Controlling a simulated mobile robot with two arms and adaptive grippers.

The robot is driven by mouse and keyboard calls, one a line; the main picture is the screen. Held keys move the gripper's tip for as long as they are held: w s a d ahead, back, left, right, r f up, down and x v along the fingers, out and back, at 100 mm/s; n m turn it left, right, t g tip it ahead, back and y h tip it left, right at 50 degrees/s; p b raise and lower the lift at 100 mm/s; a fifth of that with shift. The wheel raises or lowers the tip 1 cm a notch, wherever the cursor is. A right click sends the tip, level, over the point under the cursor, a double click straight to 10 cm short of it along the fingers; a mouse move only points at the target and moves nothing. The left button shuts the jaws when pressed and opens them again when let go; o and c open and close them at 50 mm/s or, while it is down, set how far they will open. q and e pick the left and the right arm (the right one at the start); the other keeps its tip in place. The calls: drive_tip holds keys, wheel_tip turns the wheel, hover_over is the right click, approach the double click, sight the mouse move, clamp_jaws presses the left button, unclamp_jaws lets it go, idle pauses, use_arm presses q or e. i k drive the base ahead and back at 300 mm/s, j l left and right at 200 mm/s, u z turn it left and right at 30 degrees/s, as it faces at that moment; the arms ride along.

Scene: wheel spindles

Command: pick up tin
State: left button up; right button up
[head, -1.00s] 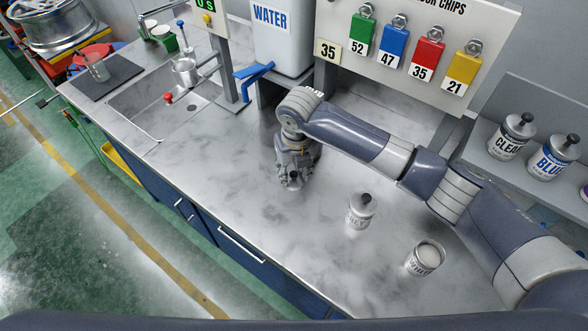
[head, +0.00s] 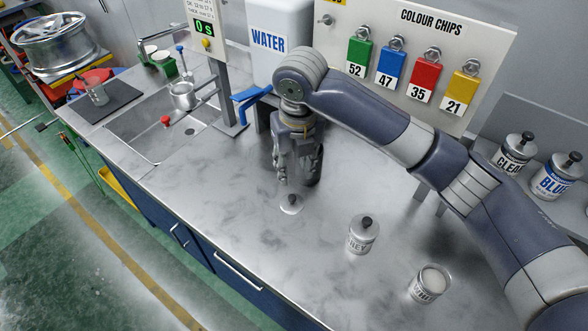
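My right gripper (head: 291,182) points down over the counter, its fingers apart and empty. A grey-labelled tin (head: 361,240) with a lid and dark knob stands upright to the right of the gripper. A white-labelled tin (head: 427,287) without a lid stands nearer the front right, pale inside. On the right shelf stand a tin marked CLEA (head: 512,158) and a tin marked BLUE (head: 556,180), both lidded. My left gripper is not in view.
A white water container (head: 279,48) with a blue tap stands behind the gripper. A sink (head: 155,125) is at the left, with a metal jug (head: 183,95). A colour-chip board (head: 462,42) stands at the back. The counter's front middle is clear.

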sight(432, 281)
drive_tip(key=k, duration=1.5)
